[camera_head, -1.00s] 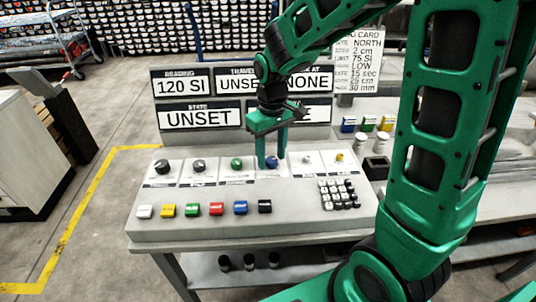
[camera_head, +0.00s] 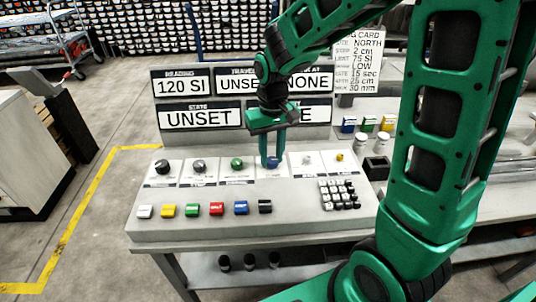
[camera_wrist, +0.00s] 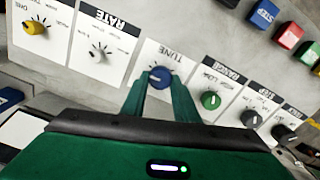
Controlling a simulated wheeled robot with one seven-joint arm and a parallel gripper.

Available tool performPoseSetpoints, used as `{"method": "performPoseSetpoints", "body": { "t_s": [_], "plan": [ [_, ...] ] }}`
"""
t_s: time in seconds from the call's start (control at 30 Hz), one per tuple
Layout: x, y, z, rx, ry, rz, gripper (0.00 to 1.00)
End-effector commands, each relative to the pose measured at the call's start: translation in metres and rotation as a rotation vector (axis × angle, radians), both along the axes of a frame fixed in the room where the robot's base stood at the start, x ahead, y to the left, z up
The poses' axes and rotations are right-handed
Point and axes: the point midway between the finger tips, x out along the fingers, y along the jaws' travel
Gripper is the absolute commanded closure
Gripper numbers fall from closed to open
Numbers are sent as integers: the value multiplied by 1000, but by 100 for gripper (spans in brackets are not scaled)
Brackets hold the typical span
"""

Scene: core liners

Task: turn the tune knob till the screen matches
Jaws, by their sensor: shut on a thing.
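The blue tune knob (camera_wrist: 160,77) sits on a white plate marked TUNE, with a pale pointer line on its face. My gripper (camera_wrist: 160,88) is shut on it, one green finger at each side. The reading screen (camera_head: 182,87) shows 120 SI. The state screen (camera_head: 200,118) shows UNSET. The travel screen (camera_head: 233,87) is partly covered by my arm. The card (camera_head: 358,60) lists NORTH, 2 cm, 75 SI, LOW and more.
A green range knob (camera_head: 237,163) and a rate knob (camera_head: 308,158) flank the tune knob. Several coloured buttons (camera_head: 190,210) line the console's front, with a keypad (camera_head: 338,194) at right. Open floor lies to the left.

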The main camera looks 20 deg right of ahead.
Motion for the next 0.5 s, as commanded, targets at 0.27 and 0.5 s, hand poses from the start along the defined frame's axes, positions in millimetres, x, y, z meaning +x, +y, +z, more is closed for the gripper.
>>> {"method": "performPoseSetpoints", "body": {
  "t_s": [0.27,0.5],
  "plan": [
    [1,0,0,-1,-1,0,54],
    [1,0,1,0,-1,2,54]
  ]
}}
